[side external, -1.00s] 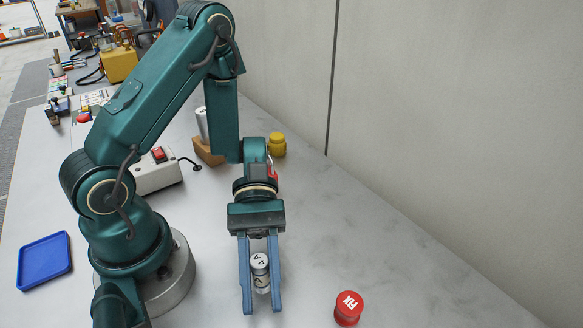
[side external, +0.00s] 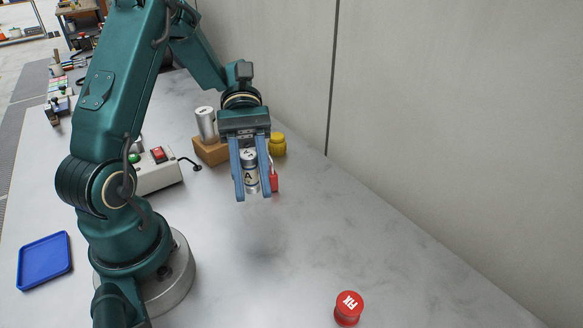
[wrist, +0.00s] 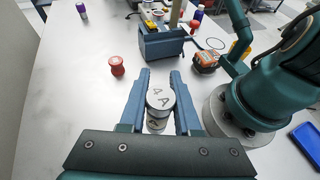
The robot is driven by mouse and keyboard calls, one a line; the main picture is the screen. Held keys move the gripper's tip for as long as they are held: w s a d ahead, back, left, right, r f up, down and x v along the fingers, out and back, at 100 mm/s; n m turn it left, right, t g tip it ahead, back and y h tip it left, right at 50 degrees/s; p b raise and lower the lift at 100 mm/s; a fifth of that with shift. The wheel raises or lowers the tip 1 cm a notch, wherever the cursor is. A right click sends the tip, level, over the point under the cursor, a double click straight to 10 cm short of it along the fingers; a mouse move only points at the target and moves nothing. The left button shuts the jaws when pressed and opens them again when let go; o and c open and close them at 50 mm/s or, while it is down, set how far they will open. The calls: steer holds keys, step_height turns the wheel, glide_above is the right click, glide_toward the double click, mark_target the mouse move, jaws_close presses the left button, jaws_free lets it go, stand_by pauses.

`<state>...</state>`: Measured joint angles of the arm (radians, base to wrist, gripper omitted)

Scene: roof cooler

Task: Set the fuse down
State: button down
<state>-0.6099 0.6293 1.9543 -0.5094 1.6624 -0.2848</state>
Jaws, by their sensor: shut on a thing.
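The fuse is a short silver-grey cylinder (side external: 250,173) with dark markings on its top and side. My gripper (side external: 253,197) is shut on it, with one blue finger on each side, and holds it upright. A soft shadow lies on the bench below, so the fuse appears to be in the air. In the wrist view the fuse (wrist: 158,100) sits between the fingers of my gripper (wrist: 157,80), with "4 A" on its top.
Behind my gripper, a wooden block (side external: 212,153) bears another silver cylinder (side external: 206,124). A yellow knob-like object (side external: 278,145) and a red object (side external: 274,182) are close by. A red cylinder (side external: 348,308) stands in front. A blue tray (side external: 44,260) lies left. The right bench is clear.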

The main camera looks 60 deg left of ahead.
steer(key=w+a+n+t+y, duration=0.1)
steer(key=w+a+n+t, duration=0.4)
steer(key=w, duration=0.4)
steer(key=w+a+n+t, duration=0.3)
steer(key=w+n+t, duration=0.3)
steer(key=w+t, duration=0.25)
steer(key=shift+g, duration=0.55)
steer(key=x, duration=0.4)
steer(key=s+f+x, duration=0.1)
steer(key=x, duration=0.3)
steer(key=s+x, duration=0.1)
steer(key=x, duration=0.3)
steer(key=shift+d+f, duration=0.35)
steer(key=shift+d, duration=0.2)
steer(key=shift+w+f, duration=0.1)
steer(key=shift+f, duration=1.95)
steer(key=shift+f, duration=0.15)
steer(key=c, duration=0.6)
jaws_free()
